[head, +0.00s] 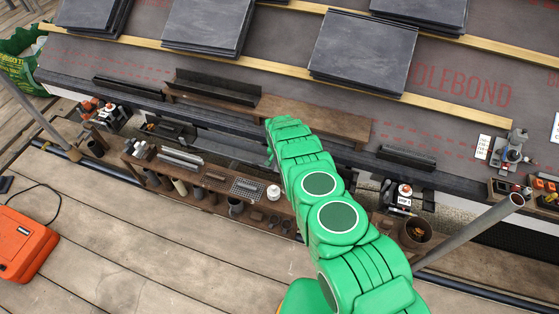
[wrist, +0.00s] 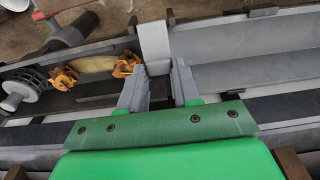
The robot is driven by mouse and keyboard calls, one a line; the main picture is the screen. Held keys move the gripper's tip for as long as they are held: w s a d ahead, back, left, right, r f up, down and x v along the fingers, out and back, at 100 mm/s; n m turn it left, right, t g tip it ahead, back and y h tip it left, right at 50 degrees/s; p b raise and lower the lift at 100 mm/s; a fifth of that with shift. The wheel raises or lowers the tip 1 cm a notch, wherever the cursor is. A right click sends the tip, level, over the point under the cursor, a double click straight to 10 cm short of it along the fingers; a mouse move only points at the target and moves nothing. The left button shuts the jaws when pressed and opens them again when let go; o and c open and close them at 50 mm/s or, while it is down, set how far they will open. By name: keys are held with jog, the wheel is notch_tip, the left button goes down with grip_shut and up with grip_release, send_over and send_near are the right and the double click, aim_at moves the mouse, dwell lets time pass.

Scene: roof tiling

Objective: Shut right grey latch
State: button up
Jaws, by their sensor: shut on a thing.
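A light grey latch (wrist: 154,44) shows in the wrist view as a flat strap lying across the gutter (wrist: 240,70). My gripper (wrist: 159,74) has its two grey fingers on either side of the strap's near end and is shut on it. The strap's lower end is partly hidden between the fingers. In the head view my green arm reaches over the bench toward the roof edge. Its fingers and the latch are hidden there.
Orange-brown leaves (wrist: 122,66) and a pale lump lie in the gutter left of the latch, beside a grey strainer (wrist: 28,84). In the head view, a brown tool shelf (head: 205,176), slate stacks (head: 362,52) and an orange case (head: 25,242) surround the arm. The front planks are largely clear.

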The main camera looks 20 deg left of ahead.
jog(key=shift+w+d, duration=0.15)
jog(key=o, duration=1.1)
jog(key=shift+c, duration=0.2)
jog(key=shift+r, duration=0.2)
jog(key=shift+s+r, duration=0.2)
jog(key=shift+r, duration=1)
jog(key=shift+s+r, duration=0.2)
jog(key=shift+r, duration=1)
jog(key=shift+s+r, duration=0.2)
jog(key=shift+r, duration=1)
jog(key=shift+r, duration=0.1)
